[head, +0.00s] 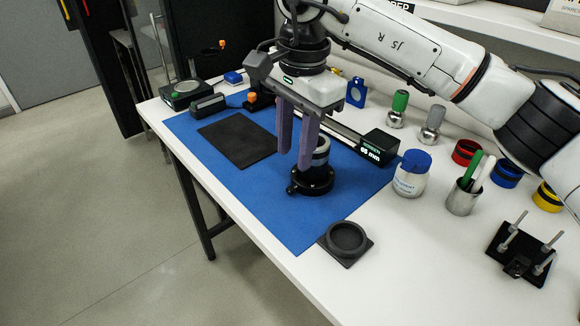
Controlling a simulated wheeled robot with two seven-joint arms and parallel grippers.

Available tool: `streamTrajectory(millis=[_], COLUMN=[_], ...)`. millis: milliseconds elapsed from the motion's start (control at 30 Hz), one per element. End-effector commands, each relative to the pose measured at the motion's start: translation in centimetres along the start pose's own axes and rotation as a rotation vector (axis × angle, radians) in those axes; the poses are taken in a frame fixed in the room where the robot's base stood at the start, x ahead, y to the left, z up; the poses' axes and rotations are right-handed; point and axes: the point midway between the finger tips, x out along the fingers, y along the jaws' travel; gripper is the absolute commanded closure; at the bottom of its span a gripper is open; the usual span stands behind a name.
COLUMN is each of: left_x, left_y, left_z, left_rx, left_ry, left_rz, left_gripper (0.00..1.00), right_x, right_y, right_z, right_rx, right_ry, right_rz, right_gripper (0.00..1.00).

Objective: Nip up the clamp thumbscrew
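A black round clamp (316,180) stands upright on the blue mat (270,215), with a grey ringed cylinder (322,150) in its top. A small dark knob (292,188) sticks out low on the clamp's left side and looks like the thumbscrew. My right gripper (295,161) points down with two purple fingers apart and nothing seen between them. Its fingertips are just above and left of the clamp, close to the cylinder, and the right finger hides part of the cylinder. I cannot tell whether they touch. My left gripper is not in view.
A rail ends in a black display box (380,146) behind the clamp. A black plate (237,139) lies left on the mat. A black round holder (346,238) sits at the front edge. A blue-lidded jar (410,178) and a tool cup (462,198) stand right. The mat's front is clear.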

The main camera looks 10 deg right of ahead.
Motion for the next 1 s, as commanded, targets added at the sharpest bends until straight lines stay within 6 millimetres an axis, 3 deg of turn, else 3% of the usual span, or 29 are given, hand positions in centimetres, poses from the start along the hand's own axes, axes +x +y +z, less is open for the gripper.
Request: streamTrajectory(millis=[133,400,833,1000], left_x=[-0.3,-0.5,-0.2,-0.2], left_y=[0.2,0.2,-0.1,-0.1], left_z=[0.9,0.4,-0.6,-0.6], left_rx=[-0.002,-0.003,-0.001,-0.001], left_ry=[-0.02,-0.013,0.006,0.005], left_rz=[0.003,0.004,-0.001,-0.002], left_gripper=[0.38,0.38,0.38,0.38], right_x=[3.0,7.2,8.3,8.2], right_y=[0.1,0.1,0.0,0.0], right_z=[0.1,0.1,0.1,0.1], right_rx=[0.0,0.0,0.0,0.0], right_ry=[-0.004,-0.005,-0.004,-0.004], right_rz=[0.005,0.002,0.0,-0.001], right_gripper=[0.68,0.68,0.68,0.97])
